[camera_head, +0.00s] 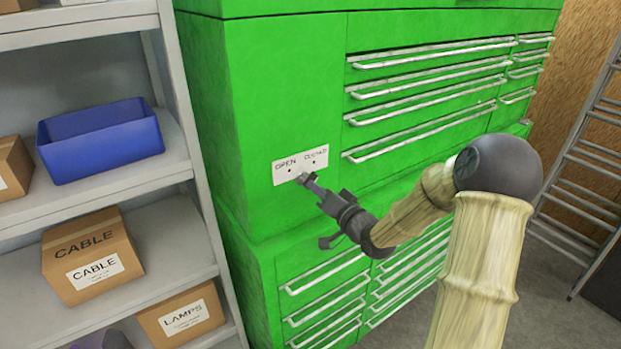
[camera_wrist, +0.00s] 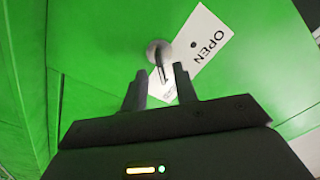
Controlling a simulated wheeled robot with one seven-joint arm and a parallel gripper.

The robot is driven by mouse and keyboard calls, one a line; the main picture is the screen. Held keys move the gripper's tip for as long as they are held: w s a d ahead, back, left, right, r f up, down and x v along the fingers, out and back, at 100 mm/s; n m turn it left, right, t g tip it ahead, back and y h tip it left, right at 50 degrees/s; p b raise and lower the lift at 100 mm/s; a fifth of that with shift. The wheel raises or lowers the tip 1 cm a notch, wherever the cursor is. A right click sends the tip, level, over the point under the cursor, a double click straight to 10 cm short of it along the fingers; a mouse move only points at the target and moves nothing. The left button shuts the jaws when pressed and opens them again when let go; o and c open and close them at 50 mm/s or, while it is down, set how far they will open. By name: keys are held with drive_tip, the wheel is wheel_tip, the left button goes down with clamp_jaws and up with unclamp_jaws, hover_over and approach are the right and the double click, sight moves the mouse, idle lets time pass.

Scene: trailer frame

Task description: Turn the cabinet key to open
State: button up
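The green cabinet (camera_head: 270,100) carries a white plate (camera_head: 300,163) marked OPEN and CLOSED, with a dot under each word. The key (camera_wrist: 160,55) shows in the wrist view as a round grey lock with a thin grey piece sticking out, beside the plate's lower edge. My gripper (camera_head: 309,181) is at the plate's lower edge in the head view and largely hides the key there. In the wrist view my gripper (camera_wrist: 160,72) is open, its two dark fingers apart on either side of the key's outer end. I cannot tell whether either finger touches it.
Grey shelves at left hold a blue bin (camera_head: 100,150) and cardboard boxes, one marked CABLE (camera_head: 92,256). Drawers with long handles (camera_head: 430,85) lie right of and below the lock. A ladder (camera_head: 590,150) stands at the right.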

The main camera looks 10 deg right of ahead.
drive_tip(key=p+x, duration=0.1)
drive_tip(key=x, duration=0.3)
drive_tip(key=shift+w+a, duration=0.1)
drive_tip(key=shift+w, duration=0.2)
clamp_jaws()
